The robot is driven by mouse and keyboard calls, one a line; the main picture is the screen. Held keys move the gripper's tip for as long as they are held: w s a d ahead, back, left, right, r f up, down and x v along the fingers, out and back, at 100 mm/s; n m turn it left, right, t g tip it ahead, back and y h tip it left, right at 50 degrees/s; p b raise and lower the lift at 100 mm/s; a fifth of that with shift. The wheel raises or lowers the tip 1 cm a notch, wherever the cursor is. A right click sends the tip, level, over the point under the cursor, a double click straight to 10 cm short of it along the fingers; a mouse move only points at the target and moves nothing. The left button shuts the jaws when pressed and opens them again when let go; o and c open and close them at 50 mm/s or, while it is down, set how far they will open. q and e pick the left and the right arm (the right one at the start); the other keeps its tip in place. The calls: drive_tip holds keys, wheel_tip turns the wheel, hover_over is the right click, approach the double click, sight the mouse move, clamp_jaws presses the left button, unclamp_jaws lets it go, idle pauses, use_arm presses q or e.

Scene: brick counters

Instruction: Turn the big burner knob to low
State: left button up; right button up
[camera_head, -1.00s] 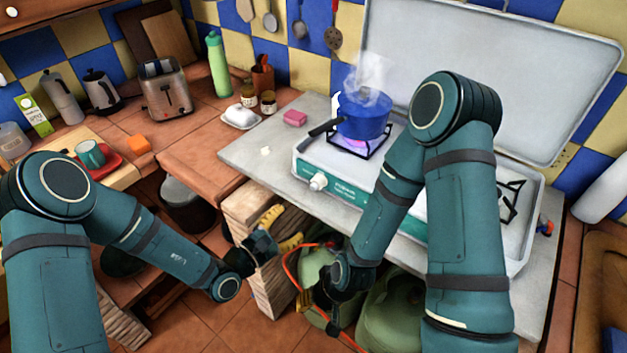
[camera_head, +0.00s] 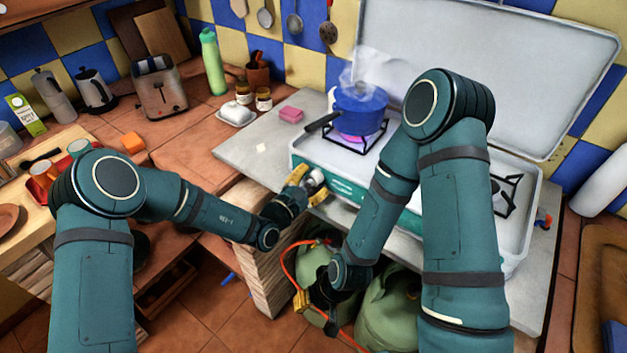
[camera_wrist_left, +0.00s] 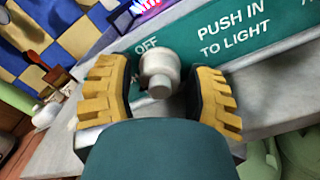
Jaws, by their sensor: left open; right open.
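The big burner knob (camera_head: 315,177) is a white round knob on the green front panel of the camp stove (camera_head: 336,189). In the left wrist view the knob (camera_wrist_left: 159,72) sits between the yellow fingers of my left gripper (camera_wrist_left: 160,95), with gaps on both sides. The panel reads "OFF" and "PUSH IN TO LIGHT" beside it. My left gripper (camera_head: 306,186) is open around the knob. A blue pot (camera_head: 360,108) steams on the big burner, where a purple-blue flame shows. My right gripper (camera_head: 311,305) hangs low in front of the green gas bottles, open.
Green gas bottles (camera_head: 386,312) and an orange hose (camera_head: 287,262) are under the counter. The pot's black handle (camera_head: 322,122) points left above the knob side. A pink block (camera_head: 291,114) and white butter dish (camera_head: 236,114) lie left of the stove.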

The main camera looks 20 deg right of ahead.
use_arm(q)
drive_tip(key=shift+w+d, duration=0.2)
drive_tip(key=shift+d, duration=0.1)
clamp_jaws()
